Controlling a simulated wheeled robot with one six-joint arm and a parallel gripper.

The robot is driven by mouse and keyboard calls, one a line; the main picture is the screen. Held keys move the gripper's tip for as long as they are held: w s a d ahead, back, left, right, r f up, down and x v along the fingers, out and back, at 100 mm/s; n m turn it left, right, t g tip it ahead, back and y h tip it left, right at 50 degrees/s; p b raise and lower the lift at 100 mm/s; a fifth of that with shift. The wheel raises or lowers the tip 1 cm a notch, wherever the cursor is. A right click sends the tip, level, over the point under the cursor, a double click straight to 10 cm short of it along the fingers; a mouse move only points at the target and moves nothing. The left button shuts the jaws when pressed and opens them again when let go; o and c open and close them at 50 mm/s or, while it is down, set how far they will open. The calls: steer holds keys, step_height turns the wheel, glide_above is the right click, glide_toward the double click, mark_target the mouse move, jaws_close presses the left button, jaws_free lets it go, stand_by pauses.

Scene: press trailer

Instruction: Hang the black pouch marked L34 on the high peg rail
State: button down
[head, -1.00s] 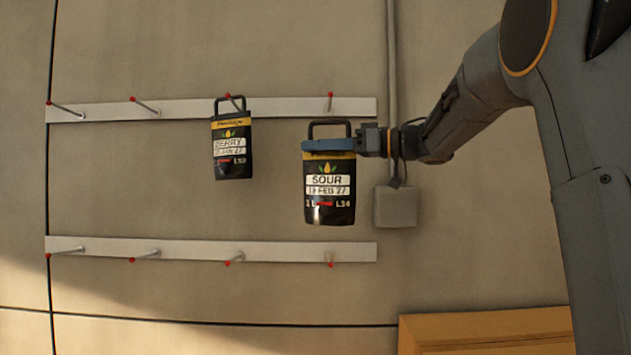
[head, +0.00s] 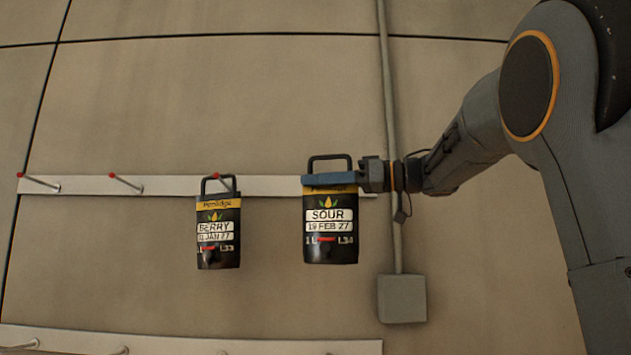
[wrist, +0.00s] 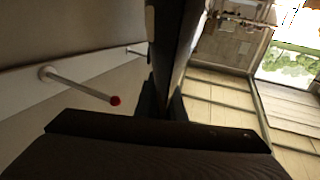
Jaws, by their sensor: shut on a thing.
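The black pouch marked L34 (head: 331,235) has a yellow band, a SOUR label and a loop handle on top. My gripper (head: 332,180), with blue fingers, is shut on its top edge just below the handle. The pouch hangs upright in front of the right end of the high peg rail (head: 80,185), its handle rising above the rail. It hides the rightmost peg there in the head view. In the wrist view a dark shape, probably the pouch edge-on (wrist: 176,45), is beside a red-tipped peg (wrist: 85,90) on its left, apart from it.
A second black pouch marked BERRY (head: 218,245) hangs on the high rail to the left. Two pegs (head: 125,182) further left are bare. A lower rail (head: 170,342) runs along the bottom. A grey box (head: 402,299) and vertical conduit (head: 389,130) are at right.

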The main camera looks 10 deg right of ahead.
steer(key=w, duration=0.3)
steer(key=shift+d, duration=0.25)
steer(key=shift+w+d+f+p, duration=0.1)
steer(key=shift+w+d+p, duration=0.15)
steer(key=shift+p, duration=0.55)
steer(key=shift+w, duration=0.15)
stand_by(0.3)
steer(key=shift+w+d, duration=0.25)
steer(key=shift+w, duration=1.05)
steer(key=shift+w+d, duration=0.25)
steer(key=shift+w, duration=1.05)
steer(key=shift+w+d+f, duration=0.1)
steer(key=shift+w+f, duration=0.35)
steer(key=shift+f, duration=0.3)
